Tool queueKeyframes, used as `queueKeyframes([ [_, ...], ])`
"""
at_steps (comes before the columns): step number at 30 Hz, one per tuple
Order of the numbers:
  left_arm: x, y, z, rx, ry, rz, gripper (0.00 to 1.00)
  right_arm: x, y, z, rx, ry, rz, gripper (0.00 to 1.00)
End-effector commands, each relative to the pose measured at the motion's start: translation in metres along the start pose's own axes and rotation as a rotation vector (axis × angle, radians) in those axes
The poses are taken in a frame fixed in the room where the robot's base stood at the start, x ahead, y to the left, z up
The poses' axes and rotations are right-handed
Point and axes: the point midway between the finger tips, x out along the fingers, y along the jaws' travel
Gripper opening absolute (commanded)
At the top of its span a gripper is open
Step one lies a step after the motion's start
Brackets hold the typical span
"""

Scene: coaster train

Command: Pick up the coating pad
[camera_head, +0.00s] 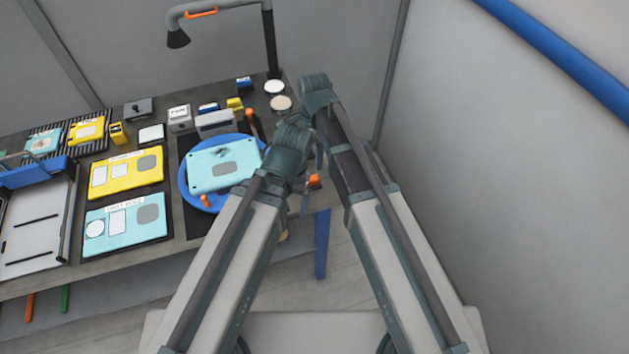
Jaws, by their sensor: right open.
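I cannot tell for sure which thing is the coating pad. Two small round pieces lie at the back right of the bench: a white disc (274,87) and a cream disc (281,103) in a dark-rimmed holder. A light-blue panel (213,165) with a grey patch and dark smudges lies on a round blue plate (184,181). My right gripper (311,190) is open beside the bench's right edge, partly hidden among the arm links, apart from the discs. My left wrist covers the plate's right side, and its fingers are hidden.
A yellow panel (127,174) and a second light-blue panel (126,222) lie left of the plate. Small boxes and a grey block (216,123) stand behind it. A lamp (269,45) rises at the back. A grey wall (530,180) bounds the right.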

Motion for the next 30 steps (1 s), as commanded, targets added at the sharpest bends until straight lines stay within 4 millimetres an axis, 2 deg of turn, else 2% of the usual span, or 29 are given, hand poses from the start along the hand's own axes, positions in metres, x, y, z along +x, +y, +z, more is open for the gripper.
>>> queueKeyframes([
  [1, 0.009, 0.001, -0.001, 0.000, 0.000, 0.000, 0.87, 0.009, 0.000, 0.000, 0.000, 0.000, 0.000, 0.91],
  [16, 0.075, 0.007, -0.004, 0.000, 0.000, 0.000, 0.87, 0.075, 0.000, 0.001, 0.000, 0.000, 0.000, 0.91],
  [19, 0.081, 0.008, -0.005, 0.000, 0.000, 0.000, 0.87, 0.081, 0.000, 0.001, 0.000, 0.000, 0.000, 0.91],
  [26, 0.081, 0.008, -0.005, 0.000, 0.000, 0.000, 0.87, 0.081, 0.000, 0.001, 0.000, 0.000, 0.000, 0.91],
  [30, 0.089, 0.008, -0.005, 0.000, 0.000, 0.000, 0.87, 0.090, 0.000, 0.002, 0.000, 0.000, 0.000, 0.91],
])
